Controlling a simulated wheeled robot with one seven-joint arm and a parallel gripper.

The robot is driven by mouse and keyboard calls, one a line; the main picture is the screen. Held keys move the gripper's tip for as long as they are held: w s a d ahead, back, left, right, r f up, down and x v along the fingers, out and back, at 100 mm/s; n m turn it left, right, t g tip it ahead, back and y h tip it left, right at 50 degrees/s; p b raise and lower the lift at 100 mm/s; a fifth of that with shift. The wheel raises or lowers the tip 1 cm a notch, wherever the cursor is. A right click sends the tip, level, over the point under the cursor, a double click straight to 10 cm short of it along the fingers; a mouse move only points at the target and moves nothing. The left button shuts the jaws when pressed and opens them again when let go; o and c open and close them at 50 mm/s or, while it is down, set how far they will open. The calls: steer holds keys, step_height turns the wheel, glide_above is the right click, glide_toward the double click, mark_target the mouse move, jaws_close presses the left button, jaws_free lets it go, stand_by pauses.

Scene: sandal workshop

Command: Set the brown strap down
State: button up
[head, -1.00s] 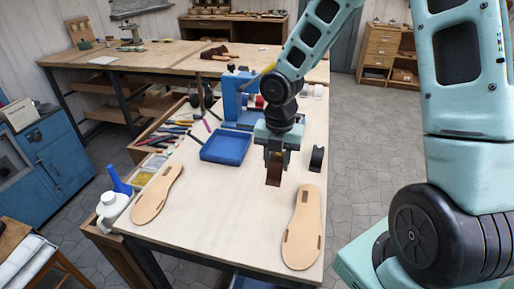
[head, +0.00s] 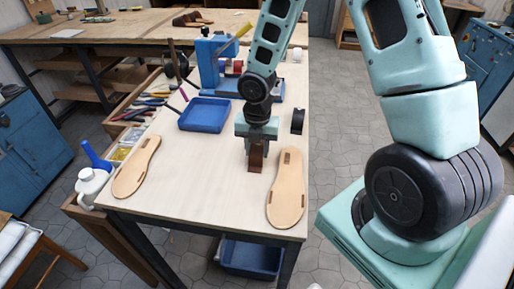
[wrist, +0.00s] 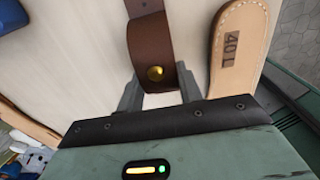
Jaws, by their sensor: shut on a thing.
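The brown strap (head: 256,162) hangs from my gripper (head: 257,143) over the pale workbench (head: 210,185). In the wrist view the strap (wrist: 152,45) is a dark brown band with a brass stud, between the two fingers of my gripper (wrist: 158,82), which is shut on it. The strap is just left of the far end of the right sandal sole (head: 287,188). That sole also shows in the wrist view (wrist: 237,50), stamped 40 L. I cannot tell whether the strap's lower edge touches the bench.
Another tan sole (head: 136,167) lies at the left edge. A blue tray (head: 204,115) and a blue bench machine (head: 215,65) stand farther back. A dark curved piece (head: 297,121) stands near the right edge. Bare bench lies between the soles.

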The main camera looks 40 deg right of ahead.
mark_target(257, 148)
steer(key=o, duration=1)
steer(key=shift+f, duration=0.1)
step_height(257, 148, up, 12)
steer(key=p, duration=0.2)
steer(key=s+a+r+m, duration=0.2)
steer(key=s+a+m, duration=0.4)
steer(key=s+a+r+m, duration=0.3)
steer(key=s+a+m, duration=0.3)
steer(key=s, duration=0.1)
steer(key=s+a+r+m, duration=0.3)
steer(key=s+a+m, duration=0.3)
steer(key=s+m, duration=0.1)
steer(key=shift+a+y, duration=0.1)
steer(key=shift+y, duration=0.2)
steer(key=shift+f, duration=0.1)
